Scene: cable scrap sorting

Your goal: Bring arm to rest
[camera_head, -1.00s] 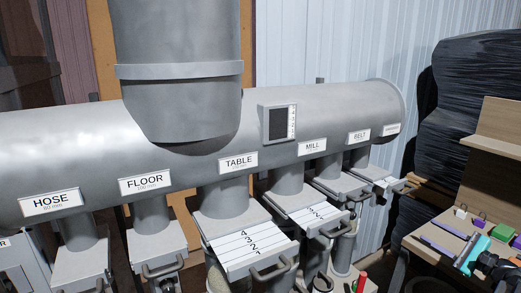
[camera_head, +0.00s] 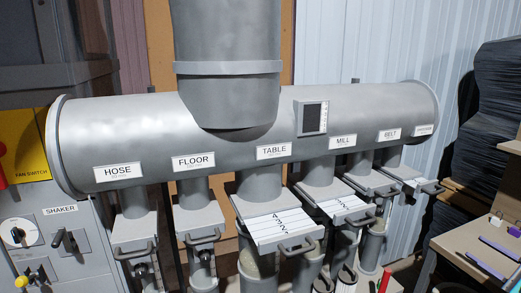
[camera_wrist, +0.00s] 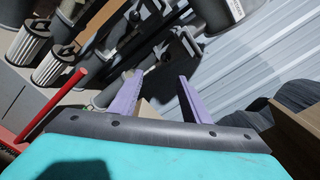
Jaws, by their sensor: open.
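My gripper (camera_head: 474,246) is at the lower right edge of the head view, where its two purple fingers show and its teal body is mostly out of frame. In the wrist view my gripper (camera_wrist: 158,76) has its purple fingers spread apart with nothing between them. The teal body fills the bottom of that view. The fingers point toward the grey pipework and ribbed wall. I see no contact with anything.
A grey duct (camera_head: 240,135) carries labelled gates; the white numbered slides of TABLE (camera_head: 277,226) and MILL (camera_head: 343,206) stick out. A shaker panel (camera_head: 60,235) stands left. A wooden bench (camera_head: 450,245) is at right.

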